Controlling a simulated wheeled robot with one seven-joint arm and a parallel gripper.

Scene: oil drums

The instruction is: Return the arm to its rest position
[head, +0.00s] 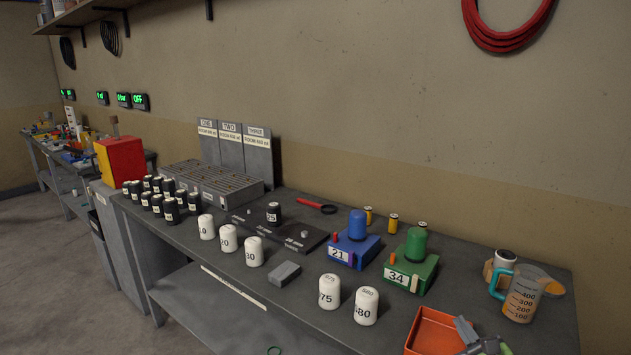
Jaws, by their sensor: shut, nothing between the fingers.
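My gripper (468,332) is only partly in view at the bottom edge, right of centre. Its grey fingers show in front of the right side of an orange tray (418,331). The gripper is shut with nothing held. The rest of my arm is below the picture and hidden.
The grey bench (385,290) holds white drums (329,291), black drums (157,204), a blue block (352,252) and a green block (411,263) each with a drum on top, a measuring jug (521,294) and a grey slotted rack (212,180). Floor is clear at left.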

